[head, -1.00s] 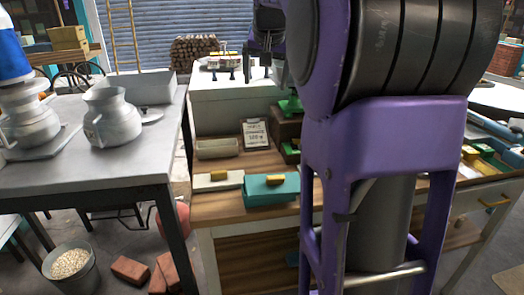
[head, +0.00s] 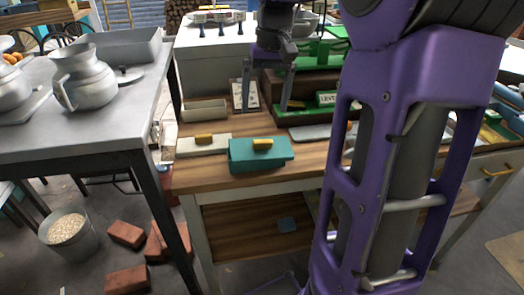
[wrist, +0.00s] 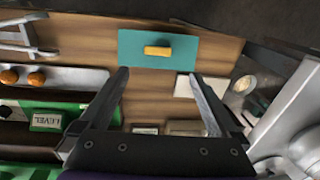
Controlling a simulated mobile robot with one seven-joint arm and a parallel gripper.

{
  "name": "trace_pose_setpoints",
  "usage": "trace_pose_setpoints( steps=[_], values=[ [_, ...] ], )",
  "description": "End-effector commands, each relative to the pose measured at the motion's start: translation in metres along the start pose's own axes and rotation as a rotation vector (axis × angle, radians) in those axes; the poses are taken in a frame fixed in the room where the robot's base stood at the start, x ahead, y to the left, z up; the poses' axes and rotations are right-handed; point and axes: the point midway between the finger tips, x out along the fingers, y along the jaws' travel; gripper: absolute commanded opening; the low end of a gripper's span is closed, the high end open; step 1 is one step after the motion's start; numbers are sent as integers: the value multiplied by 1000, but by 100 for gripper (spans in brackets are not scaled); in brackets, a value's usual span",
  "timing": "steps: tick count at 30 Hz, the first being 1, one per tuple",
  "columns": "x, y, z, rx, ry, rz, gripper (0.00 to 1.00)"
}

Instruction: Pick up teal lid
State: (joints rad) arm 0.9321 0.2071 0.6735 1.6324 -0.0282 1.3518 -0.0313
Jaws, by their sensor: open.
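The teal lid (head: 240,157), a flat rectangular piece with a yellow handle (head: 262,144) on top, lies near the front edge of the wooden counter. In the wrist view the teal lid (wrist: 130,58) lies just beyond my fingertips, its yellow handle (wrist: 157,51) roughly centred between them. My gripper (head: 265,107) is open and empty, fingers pointing down, above the counter and behind the lid in the head view. It also shows in the wrist view (wrist: 159,73). The fingers appear apart from the lid.
A cream lid (head: 190,150) with a yellow handle lies just left of the teal one. Behind are an open tan box (head: 204,112), a sign card (head: 246,94) and green-trimmed trays (head: 318,112). A grey table (head: 110,110) with a metal jug (head: 85,80) stands at left.

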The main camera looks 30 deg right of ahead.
Motion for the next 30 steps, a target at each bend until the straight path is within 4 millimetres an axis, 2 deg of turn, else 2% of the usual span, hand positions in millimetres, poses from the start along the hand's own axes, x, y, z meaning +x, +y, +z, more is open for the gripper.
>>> trace_pose_setpoints(
  steps=[1, 3, 11, 19, 23, 30],
  values=[
    [14, 1, 0, 1, -2, -1, 98],
    [25, 1, 0, 2, -1, -1, 98],
    [44, 1, 0, 1, 1, 0, 98],
    [83, 5, 3, 1, -1, -1, 98],
    [92, 4, 3, 1, 1, 0, 98],
    [92, 4, 3, 2, 2, 0, 98]
  ],
)
